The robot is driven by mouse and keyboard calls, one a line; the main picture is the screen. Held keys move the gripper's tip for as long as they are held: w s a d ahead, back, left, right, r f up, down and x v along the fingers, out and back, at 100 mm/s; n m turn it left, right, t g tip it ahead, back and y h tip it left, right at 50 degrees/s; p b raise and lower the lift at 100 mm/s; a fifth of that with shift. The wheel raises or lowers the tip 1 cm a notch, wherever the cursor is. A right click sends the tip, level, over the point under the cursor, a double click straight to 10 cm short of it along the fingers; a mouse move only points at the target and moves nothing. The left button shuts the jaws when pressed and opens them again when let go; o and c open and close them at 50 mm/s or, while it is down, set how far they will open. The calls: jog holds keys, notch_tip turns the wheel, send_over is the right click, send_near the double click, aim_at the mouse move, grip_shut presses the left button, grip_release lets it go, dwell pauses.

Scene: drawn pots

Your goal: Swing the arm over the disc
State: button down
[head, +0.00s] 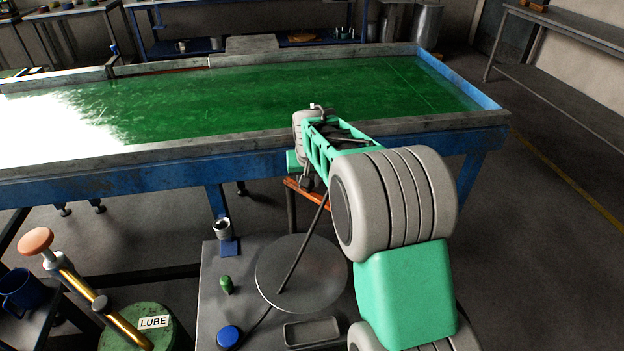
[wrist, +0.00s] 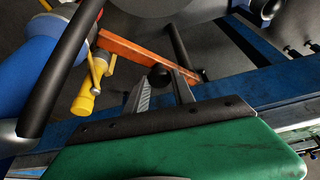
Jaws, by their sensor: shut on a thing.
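The round grey disc (head: 310,265) lies flat on a small grey stand. An orange bar (head: 318,201), seemingly the arm, shows just beyond the disc, partly hidden by my gripper. A thin dark rod (head: 303,243) slants from near the bar down across the disc. In the wrist view the orange bar (wrist: 135,50) runs diagonally above my fingers and has a black ball knob (wrist: 160,77) beside it. My gripper (wrist: 163,92) is shut on the knob, one finger on each side. It also shows in the head view (head: 306,184), where its fingers are hard to make out.
A blue-framed table with a green top (head: 230,105) stands behind. A green "LUBE" drum (head: 168,340) stands at lower left.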

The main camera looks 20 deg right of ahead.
jog(key=shift+s+a+m+g+h+p, duration=0.1)
jog(key=shift+a+m+g+h, duration=0.25)
jog(key=shift+a+m, duration=0.8)
jog(key=shift+s+a+m+g+h+p, duration=0.1)
jog(key=shift+a+m+g+h, duration=0.45)
jog(key=shift+m, duration=0.95)
jog(key=shift+a+m+g+h+p, duration=0.1)
jog(key=shift+a+m+h, duration=0.1)
jog(key=shift+a+m, duration=1.05)
jog(key=shift+d, duration=0.15)
jog(key=c, duration=1.1)
grip_release()
jog(key=shift+r, duration=0.1)
jog(key=v, duration=0.7)
jog(key=shift+s+r, duration=0.15)
jog(key=shift+r, duration=0.15)
jog(key=shift+r, duration=0.1)
